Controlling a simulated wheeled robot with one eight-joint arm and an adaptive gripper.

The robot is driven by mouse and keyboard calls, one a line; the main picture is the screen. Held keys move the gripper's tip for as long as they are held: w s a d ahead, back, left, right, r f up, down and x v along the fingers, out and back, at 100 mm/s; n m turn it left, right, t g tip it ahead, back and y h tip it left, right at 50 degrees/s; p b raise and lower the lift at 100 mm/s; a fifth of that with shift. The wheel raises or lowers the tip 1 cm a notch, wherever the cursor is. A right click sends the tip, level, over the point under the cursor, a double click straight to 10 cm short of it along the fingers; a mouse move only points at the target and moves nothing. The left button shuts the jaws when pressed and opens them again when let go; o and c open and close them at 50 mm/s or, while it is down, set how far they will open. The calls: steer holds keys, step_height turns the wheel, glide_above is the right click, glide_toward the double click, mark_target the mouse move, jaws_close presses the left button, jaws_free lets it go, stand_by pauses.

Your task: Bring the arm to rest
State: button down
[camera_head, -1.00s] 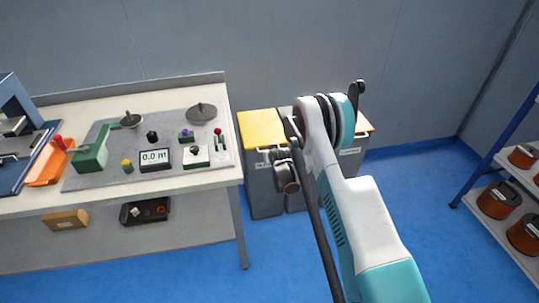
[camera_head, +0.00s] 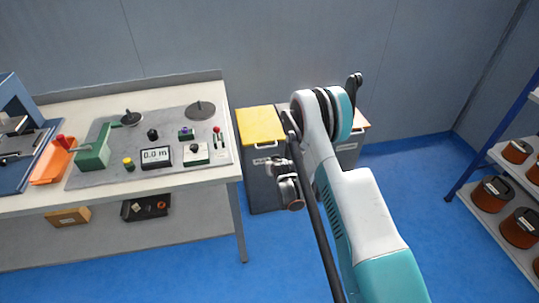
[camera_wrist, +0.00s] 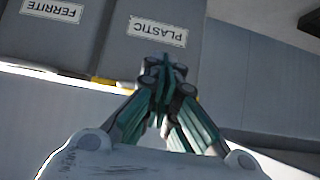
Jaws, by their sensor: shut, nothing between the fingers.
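My arm (camera_head: 350,190) shows in the head view, white and teal, bent at the elbow in front of the bins right of the workbench. In the wrist view my gripper (camera_wrist: 165,80) has its fingers drawn together with nothing between them. Behind the fingers are dark grey bin fronts with labels reading "PLASTIC" (camera_wrist: 157,31) and "FERRITE" (camera_wrist: 52,10), upside down in this view. In the head view the gripper's fingers cannot be made out; the arm hides that area.
The workbench (camera_head: 215,87) on the left carries a coil winder panel with a "0.0 m" display (camera_head: 156,155) and an orange tray (camera_head: 50,165). A yellow-lidded bin (camera_head: 261,125) stands beside it. A shelf (camera_head: 490,215) of copper-coloured spools is on the right. Blue floor lies between.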

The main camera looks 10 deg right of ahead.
steer(key=s+r, duration=0.4)
steer(key=r, duration=0.7)
steer(key=s+r+g, duration=0.1)
steer(key=s+r, duration=0.3)
steer(key=r, duration=0.7)
steer(key=s+r, duration=0.4)
steer(key=r, duration=0.7)
steer(key=s+r+g, duration=0.1)
steer(key=s+r, duration=0.3)
steer(key=s, duration=0.5)
steer(key=s+r, duration=0.5)
steer(key=s, duration=0.3)
steer(key=s+f+g, duration=0.1)
steer(key=s, duration=1.5)
steer(key=shift+f, duration=0.1)
